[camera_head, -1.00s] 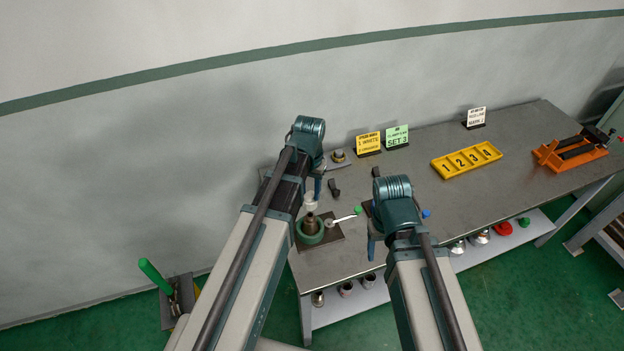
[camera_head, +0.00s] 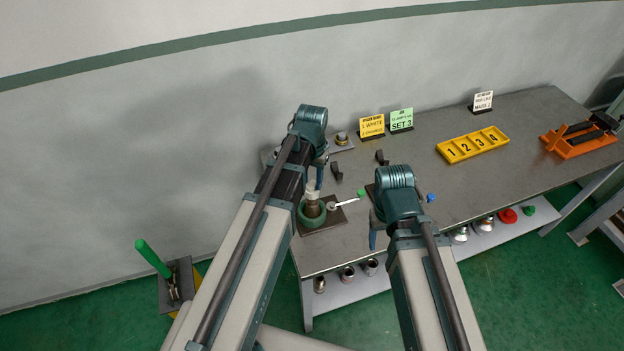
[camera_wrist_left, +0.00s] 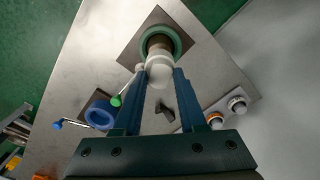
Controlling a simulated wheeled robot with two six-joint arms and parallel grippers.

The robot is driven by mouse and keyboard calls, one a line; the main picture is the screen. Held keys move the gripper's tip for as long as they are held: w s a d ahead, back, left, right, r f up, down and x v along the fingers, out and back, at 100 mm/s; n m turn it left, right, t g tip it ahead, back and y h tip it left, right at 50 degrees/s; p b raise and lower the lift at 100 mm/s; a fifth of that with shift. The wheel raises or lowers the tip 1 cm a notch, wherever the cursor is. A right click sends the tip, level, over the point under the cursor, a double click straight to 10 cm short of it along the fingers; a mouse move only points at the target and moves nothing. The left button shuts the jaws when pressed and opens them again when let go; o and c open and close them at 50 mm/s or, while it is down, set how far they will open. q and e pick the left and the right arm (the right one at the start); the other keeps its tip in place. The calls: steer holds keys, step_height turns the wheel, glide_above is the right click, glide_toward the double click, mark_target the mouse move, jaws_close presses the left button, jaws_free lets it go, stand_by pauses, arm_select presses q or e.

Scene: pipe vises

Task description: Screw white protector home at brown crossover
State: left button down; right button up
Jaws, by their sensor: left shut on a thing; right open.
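The white protector (camera_head: 312,189) is at the top of the brown crossover (camera_head: 312,208), which stands upright in the green round vise (camera_head: 302,219) on the bench. My left gripper (camera_head: 317,180) is shut on the white protector. In the left wrist view, the fingers lie on both sides of the protector (camera_wrist_left: 158,70), with the crossover (camera_wrist_left: 160,43) just beyond it inside the green ring. The two look in line and touching or nearly so; how far the thread is engaged cannot be seen. My right gripper (camera_head: 373,238) is open and empty near the bench's front edge.
The vise's green-tipped handle (camera_head: 345,202) sticks out to the right. A blue vise ring (camera_wrist_left: 101,115) stands nearby. A yellow numbered tray (camera_head: 472,144) and an orange vise (camera_head: 578,142) are farther right. Fittings (camera_head: 348,273) stand on the lower shelf.

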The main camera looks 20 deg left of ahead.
mark_target(312, 184)
arm_select(q)
steer(key=shift+f+b, duration=1.55)
steer(key=shift+f, duration=0.1)
stand_by(1.3)
steer(key=shift+c, duration=2)
jaws_free()
steer(key=shift+r, duration=0.1)
